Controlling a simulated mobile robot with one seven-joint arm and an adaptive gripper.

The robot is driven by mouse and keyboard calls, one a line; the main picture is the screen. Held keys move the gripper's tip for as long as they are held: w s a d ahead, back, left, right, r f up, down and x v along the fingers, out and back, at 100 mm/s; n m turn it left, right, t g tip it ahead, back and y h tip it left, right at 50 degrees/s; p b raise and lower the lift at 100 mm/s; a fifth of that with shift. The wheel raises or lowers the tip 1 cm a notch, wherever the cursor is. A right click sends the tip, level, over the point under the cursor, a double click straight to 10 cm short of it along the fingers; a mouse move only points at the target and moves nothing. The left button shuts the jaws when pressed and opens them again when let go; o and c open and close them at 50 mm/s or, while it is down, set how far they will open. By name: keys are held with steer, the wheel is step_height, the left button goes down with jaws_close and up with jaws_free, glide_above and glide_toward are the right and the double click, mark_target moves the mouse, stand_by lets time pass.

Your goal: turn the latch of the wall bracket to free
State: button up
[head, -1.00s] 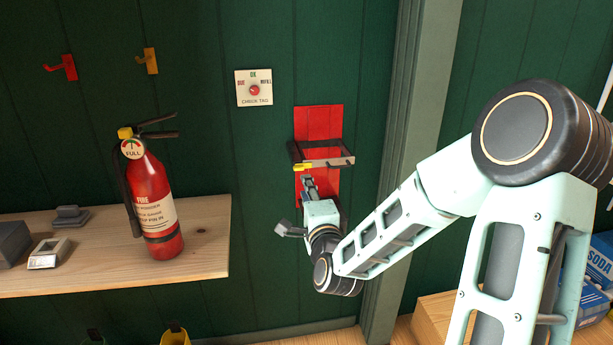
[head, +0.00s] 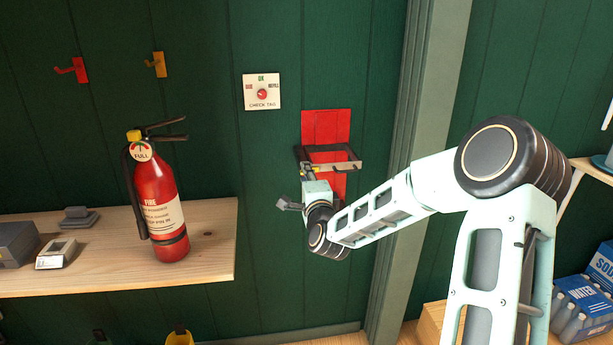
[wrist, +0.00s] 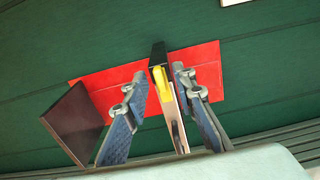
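The wall bracket (head: 342,165) is a dark frame standing out from a red plate (head: 326,125) on the green wall. Its yellow latch (head: 308,170) sits at the left end of the front bar, partly hidden by my gripper (head: 309,174) in the head view. In the wrist view my gripper (wrist: 160,88) is open, with one blue-padded finger on each side of the yellow latch (wrist: 160,85) and the bar. Gaps show between the latch and both fingers. The red plate (wrist: 208,70) lies behind them.
A red fire extinguisher (head: 160,205) stands on a wooden shelf (head: 215,235) to the left. A check tag panel (head: 261,92) is on the wall above left of the bracket. A pale green post (head: 405,185) rises just right of the bracket. Bottle packs (head: 580,305) sit lower right.

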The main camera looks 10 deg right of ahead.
steer(key=shift+c, duration=0.6)
jaws_close()
steer(key=shift+b, duration=0.3)
steer(key=shift+n+b, duration=8.9)
steer(key=shift+n, duration=0.1)
